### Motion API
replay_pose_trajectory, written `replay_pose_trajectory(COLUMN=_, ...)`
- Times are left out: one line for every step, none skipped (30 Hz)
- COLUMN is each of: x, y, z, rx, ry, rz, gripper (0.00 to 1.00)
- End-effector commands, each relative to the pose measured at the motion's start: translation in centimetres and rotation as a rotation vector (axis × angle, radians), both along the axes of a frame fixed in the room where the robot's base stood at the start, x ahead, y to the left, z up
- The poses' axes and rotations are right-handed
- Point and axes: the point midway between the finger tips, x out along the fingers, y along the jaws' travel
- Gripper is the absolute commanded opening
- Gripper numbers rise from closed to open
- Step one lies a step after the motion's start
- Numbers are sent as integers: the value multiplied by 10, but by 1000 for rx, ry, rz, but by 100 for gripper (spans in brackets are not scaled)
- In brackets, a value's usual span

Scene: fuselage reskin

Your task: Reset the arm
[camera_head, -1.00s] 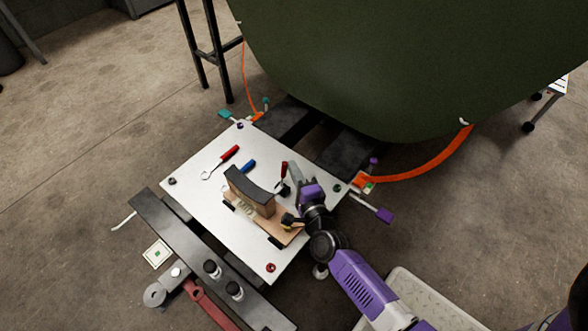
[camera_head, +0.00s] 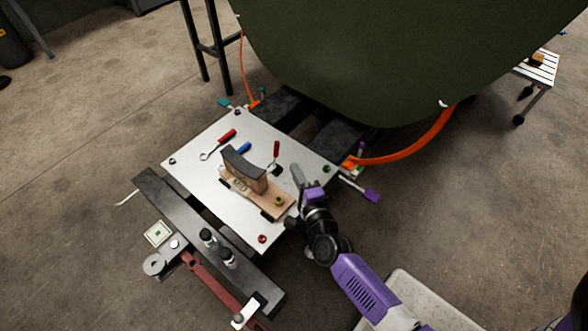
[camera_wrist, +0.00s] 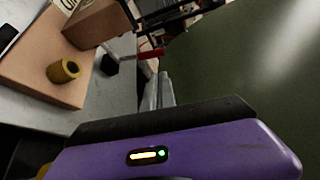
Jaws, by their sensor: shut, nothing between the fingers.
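My purple and black arm reaches in from the lower right in the head view. My gripper (camera_head: 297,175) is over the right edge of the white work plate (camera_head: 205,185), with its grey fingers together and nothing between them. In the wrist view my gripper (camera_wrist: 161,90) shows its fingers side by side above the purple housing. The wooden block with a dark curved top (camera_head: 245,168) stands on a wooden base (camera_head: 270,203) left of my gripper, apart from it. A yellow-brown cylinder (camera_wrist: 63,71) sits on that base.
Red-handled (camera_head: 227,136) and blue-handled (camera_head: 243,148) tools lie on the plate, with another red-handled tool (camera_head: 276,150) near the block. A large dark green fuselage panel (camera_head: 400,60) hangs above and behind. An orange hose (camera_head: 410,152) runs at right. A dark beam (camera_head: 180,220) lies in front.

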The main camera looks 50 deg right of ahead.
Motion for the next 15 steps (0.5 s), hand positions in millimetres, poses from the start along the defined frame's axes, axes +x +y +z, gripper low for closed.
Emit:
replay_pose_trajectory(x=0, y=0, z=0, rx=0, ry=0, rz=0, gripper=0)
replay_pose_trajectory(x=0, y=0, z=0, rx=0, ry=0, rz=0, gripper=0)
replay_pose_trajectory(x=0, y=0, z=0, rx=0, ry=0, rz=0, gripper=0)
replay_pose_trajectory(x=0, y=0, z=0, rx=0, ry=0, rz=0, gripper=0)
replay_pose_trajectory(x=0, y=0, z=0, rx=0, ry=0, rz=0, gripper=0)
replay_pose_trajectory(x=0, y=0, z=0, rx=0, ry=0, rz=-1, gripper=0)
replay_pose_trajectory(x=0, y=0, z=0, rx=0, ry=0, rz=-1, gripper=0)
replay_pose_trajectory(x=0, y=0, z=0, rx=0, ry=0, rz=-1, gripper=0)
replay_pose_trajectory(x=0, y=0, z=0, rx=-1, ry=1, rz=-1, gripper=0)
replay_pose_trajectory(x=0, y=0, z=0, rx=-4, ry=3, rz=-1, gripper=0)
replay_pose_trajectory(x=0, y=0, z=0, rx=-11, ry=6, rz=1, gripper=0)
replay_pose_trajectory(x=0, y=0, z=0, rx=-26, ry=15, rz=2, gripper=0)
replay_pose_trajectory(x=0, y=0, z=0, rx=-42, ry=24, rz=5, gripper=0)
replay_pose_trajectory(x=1, y=1, z=0, rx=-66, ry=37, rz=10, gripper=0)
replay_pose_trajectory(x=3, y=1, z=5, rx=-110, ry=51, rz=17, gripper=0)
